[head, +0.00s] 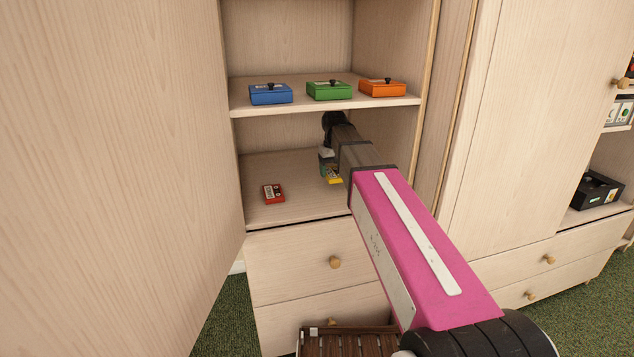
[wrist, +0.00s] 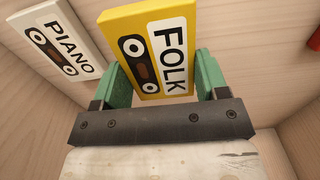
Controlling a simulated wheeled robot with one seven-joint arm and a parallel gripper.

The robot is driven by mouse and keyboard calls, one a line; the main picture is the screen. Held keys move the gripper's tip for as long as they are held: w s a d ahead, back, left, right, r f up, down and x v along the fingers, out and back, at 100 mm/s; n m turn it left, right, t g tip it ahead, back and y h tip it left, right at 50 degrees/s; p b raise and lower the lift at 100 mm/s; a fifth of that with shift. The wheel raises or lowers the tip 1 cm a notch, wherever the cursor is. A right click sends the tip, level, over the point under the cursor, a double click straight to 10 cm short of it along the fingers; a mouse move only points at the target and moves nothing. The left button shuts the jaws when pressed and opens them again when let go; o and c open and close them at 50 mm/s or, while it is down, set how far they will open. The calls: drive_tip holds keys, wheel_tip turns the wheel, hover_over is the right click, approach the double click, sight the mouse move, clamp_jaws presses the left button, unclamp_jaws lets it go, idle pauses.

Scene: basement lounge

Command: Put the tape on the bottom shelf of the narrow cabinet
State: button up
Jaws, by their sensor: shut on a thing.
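My gripper (wrist: 163,80) is shut on a yellow cassette tape labelled FOLK (wrist: 155,45), with a green finger on each side of it. In the head view the yellow tape (head: 334,180) shows under the end of my arm, inside the narrow cabinet's lower compartment, over or on the bottom shelf (head: 290,209). I cannot tell whether it touches the shelf. A white tape labelled PIANO (wrist: 58,42) is left of the held tape in the wrist view. A red tape (head: 273,193) lies on the bottom shelf's left part. My arm hides the shelf's right part.
The upper shelf (head: 320,103) holds a blue box (head: 270,94), a green box (head: 329,91) and an orange box (head: 382,88). The open cabinet door (head: 110,170) fills the left. Drawers (head: 290,268) are below. A slatted wooden object (head: 345,342) is near the floor.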

sight(317, 187)
drive_tip(key=a, duration=0.2)
drive_tip(key=s+a, duration=0.1)
drive_tip(key=a, duration=0.2)
drive_tip(key=shift+s+a, duration=0.3)
drive_tip(key=shift+a, duration=0.05)
drive_tip(key=shift+f, duration=1.75)
drive_tip(key=o, duration=0.9)
drive_tip(key=shift+f, duration=0.15)
drive_tip(key=shift+o, duration=0.2)
wheel_tip(317, 187, up, 8)
